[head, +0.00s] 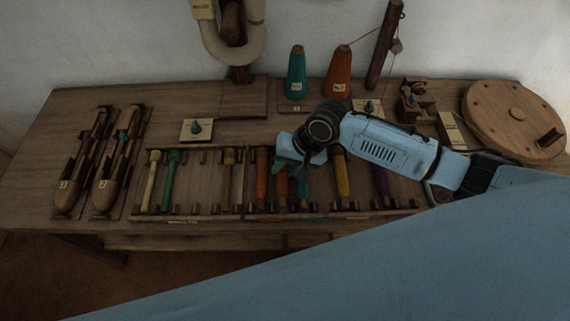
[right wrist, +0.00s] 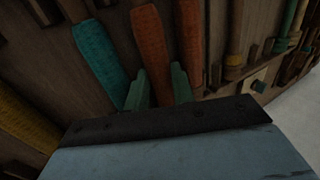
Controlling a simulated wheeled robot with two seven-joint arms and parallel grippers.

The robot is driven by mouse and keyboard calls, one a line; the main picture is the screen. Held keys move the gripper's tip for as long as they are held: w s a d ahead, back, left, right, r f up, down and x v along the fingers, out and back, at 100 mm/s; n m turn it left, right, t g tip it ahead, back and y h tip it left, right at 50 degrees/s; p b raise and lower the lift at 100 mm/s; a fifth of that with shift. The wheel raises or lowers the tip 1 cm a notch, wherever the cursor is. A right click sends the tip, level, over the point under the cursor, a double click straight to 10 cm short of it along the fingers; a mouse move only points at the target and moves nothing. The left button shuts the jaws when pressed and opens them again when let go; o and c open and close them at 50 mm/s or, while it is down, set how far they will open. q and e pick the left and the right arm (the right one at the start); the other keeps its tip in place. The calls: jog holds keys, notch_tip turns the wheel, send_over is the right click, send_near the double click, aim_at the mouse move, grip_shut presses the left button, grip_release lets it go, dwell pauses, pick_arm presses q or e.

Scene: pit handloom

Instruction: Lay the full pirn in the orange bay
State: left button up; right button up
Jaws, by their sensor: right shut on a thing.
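An orange pirn (right wrist: 150,42) stands between the two dark green fingertips of my right gripper (right wrist: 160,88), which is shut on it in the right wrist view. In the head view my right gripper (head: 291,168) reaches down over the rack, and the orange pirn (head: 281,186) shows below it. Whether the pirn is lifted or still resting in the rack I cannot tell. A teal pirn (right wrist: 98,58) and a rust-coloured pirn (right wrist: 189,40) lie on either side, close to the fingers. My left gripper is not in view.
The rack's left half holds a cream pirn (head: 151,180), a green pirn (head: 170,180) and a yellow-brown pirn (head: 228,178), with empty room between. Two shuttles (head: 120,165) lie further left. Yellow (head: 342,180) and purple (head: 382,182) pirns lie right. Cones (head: 297,75) stand behind.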

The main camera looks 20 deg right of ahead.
jog(key=o, duration=1)
jog(key=shift+o, duration=0.3)
